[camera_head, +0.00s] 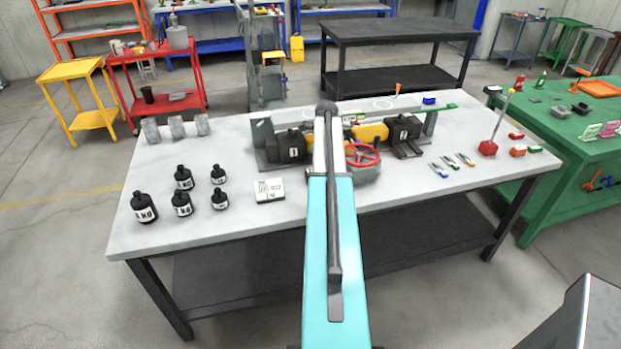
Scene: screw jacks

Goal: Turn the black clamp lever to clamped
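The screw-jack fixture stands at the back middle of the white-topped table (235,228). It has a grey base plate, a black block marked 1 (289,147) on the left, another black block (404,130) on the right, yellow parts (371,133) between them and a red handwheel (363,155). I cannot make out the black clamp lever for certain. My teal arm reaches up the middle of the picture and covers part of the fixture. My gripper cannot be made out; it seems hidden behind my arm, so I cannot see whether it touches anything.
A white label block (269,190) lies in front of the fixture. Small tools and a red-based upright rod (488,147) are on the right. A green table (570,130) stands beyond.

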